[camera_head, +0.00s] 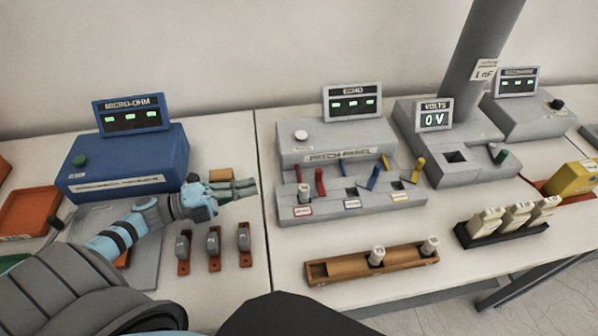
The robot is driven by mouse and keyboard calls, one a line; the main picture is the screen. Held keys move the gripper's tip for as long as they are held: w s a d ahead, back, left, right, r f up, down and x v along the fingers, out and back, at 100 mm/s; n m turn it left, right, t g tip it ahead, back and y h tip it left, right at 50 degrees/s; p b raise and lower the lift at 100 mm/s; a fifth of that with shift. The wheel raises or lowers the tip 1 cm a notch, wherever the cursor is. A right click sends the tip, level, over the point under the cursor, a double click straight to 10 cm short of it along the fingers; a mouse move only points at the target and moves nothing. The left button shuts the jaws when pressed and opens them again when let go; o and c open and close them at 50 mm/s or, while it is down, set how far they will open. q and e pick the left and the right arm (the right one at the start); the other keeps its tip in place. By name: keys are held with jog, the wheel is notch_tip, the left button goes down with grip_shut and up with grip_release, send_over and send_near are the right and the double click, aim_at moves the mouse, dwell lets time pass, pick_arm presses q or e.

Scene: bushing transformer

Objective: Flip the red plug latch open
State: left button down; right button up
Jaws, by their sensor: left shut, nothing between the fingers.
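The red latch (320,181) is a small red lever on the front ledge of the grey ECHO unit (338,140). It stands roughly upright, leaning slightly, beside a pale grey plug (304,194) in the leftmost bay. My left gripper (254,187) reaches in from the left and points right. Its fingers are together and empty. It is left of the ECHO unit, with a gap between its tips and the red latch. My right gripper is not in the picture.
Blue (375,177) and yellow (415,170) levers stand right of the red one. A wooden tray (340,271) with two grey plugs lies in front. Several small grey pieces on red-brown bases (214,262) stand below my left gripper. A blue MICRO-OHM box (130,160) is behind my arm.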

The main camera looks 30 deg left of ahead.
pick_arm(q)
jog(key=p, duration=0.2)
send_near(318, 185)
jog(key=w+d+r, duration=0.1)
jog(key=w, duration=0.1)
jog(key=w+d+r, duration=0.1)
jog(key=w, duration=0.1)
jog(key=w+d+r, duration=0.1)
jog(key=w, duration=0.1)
jog(key=shift+d+r, duration=0.1)
jog(key=shift+d, duration=0.2)
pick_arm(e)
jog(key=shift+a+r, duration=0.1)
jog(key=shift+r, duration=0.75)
